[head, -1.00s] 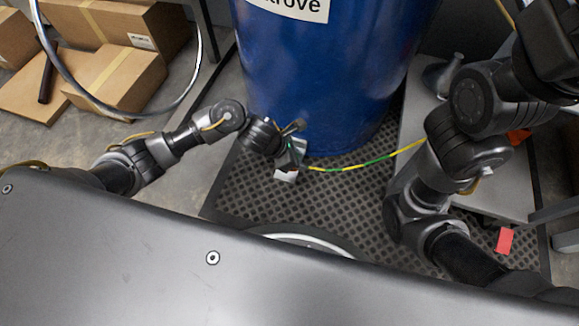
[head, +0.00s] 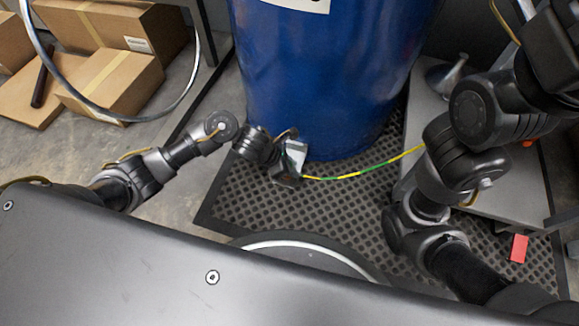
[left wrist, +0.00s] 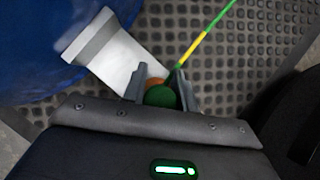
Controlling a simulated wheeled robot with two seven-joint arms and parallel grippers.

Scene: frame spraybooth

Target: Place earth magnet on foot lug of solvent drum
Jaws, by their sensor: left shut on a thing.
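The solvent drum (head: 325,70) is a large blue barrel on a dark perforated mat. A pale grey foot lug (head: 297,150) sticks out at its base; it also shows in the left wrist view (left wrist: 112,62). My left gripper (head: 287,172) is low beside the lug. In the left wrist view its fingers (left wrist: 160,92) are shut on the earth magnet (left wrist: 160,96), a green round piece with an orange-brown part. A yellow-green wire (left wrist: 205,38) runs from it. The magnet is at the lug's near end; whether they touch I cannot tell. My right gripper is out of frame.
The perforated mat (head: 225,200) has free room left of the drum. A round pale-rimmed object (head: 305,243) lies in front. A grey platform (head: 425,95) stands at right, with a red block (head: 519,248) nearby. Cardboard boxes (head: 115,75) are at far left.

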